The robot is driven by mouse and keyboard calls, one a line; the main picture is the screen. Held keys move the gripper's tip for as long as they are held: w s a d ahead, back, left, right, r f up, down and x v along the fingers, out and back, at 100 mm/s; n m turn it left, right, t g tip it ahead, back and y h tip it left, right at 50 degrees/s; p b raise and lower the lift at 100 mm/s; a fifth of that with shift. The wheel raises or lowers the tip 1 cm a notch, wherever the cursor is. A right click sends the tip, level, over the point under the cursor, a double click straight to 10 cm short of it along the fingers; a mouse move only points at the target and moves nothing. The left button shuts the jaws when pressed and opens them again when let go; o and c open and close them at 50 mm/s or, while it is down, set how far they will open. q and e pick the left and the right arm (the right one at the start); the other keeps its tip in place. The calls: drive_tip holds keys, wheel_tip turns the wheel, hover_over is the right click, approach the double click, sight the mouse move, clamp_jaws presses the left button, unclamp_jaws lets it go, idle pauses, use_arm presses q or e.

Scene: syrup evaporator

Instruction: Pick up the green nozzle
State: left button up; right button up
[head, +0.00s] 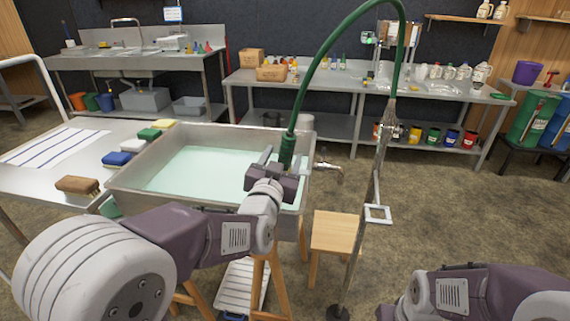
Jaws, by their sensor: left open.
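The green nozzle (287,148) hangs pointing down at the end of a green hose (325,50) that arches from a metal stand. It is above the right part of a steel basin (150,150) holding pale green liquid. My left gripper (281,156) is open, with its fingers up on either side of the nozzle in the picture. Whether they touch it I cannot tell. The nozzle's lower end is partly hidden by the gripper. My right arm (470,290) shows at the bottom right; its fingers are out of view.
A metal pole (373,200) stands right of the basin, with a wooden stool (337,232) beside it. A brush (78,185) and several coloured sponges lie on the left steel table (40,180). A back bench (340,82) holds bottles and boxes. Floor at right is clear.

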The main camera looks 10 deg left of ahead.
use_arm(q)
drive_tip(key=w, duration=0.6)
drive_tip(key=shift+w+d+b, duration=0.25)
drive_tip(key=shift+d+b, duration=0.05)
drive_tip(key=shift+s+r, duration=0.1)
drive_tip(key=shift+r, duration=0.05)
clamp_jaws()
